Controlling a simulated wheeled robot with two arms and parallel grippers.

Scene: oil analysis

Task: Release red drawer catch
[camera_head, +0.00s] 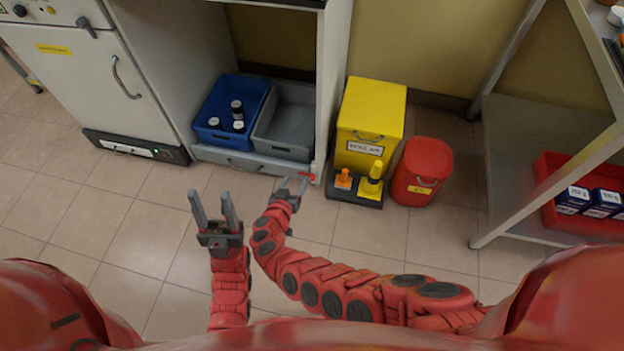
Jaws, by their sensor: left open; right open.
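The red drawer catch (308,176) is a small red piece at the right end of the grey drawer front (250,161), low in the cabinet. My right gripper (291,183) is open, with its fingertips close to the left of the catch. I cannot tell whether they touch it. My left gripper (212,207) is open and empty, pointing up the picture above the floor, in front of the drawer and to the left of my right gripper.
A blue crate (208,110) with several dark bottles and a grey crate (285,113) sit above the drawer front. To the right stand a yellow bin (371,112), a black tray (354,192) with small cones, and a red bin (421,170). The tiled floor ahead is clear.

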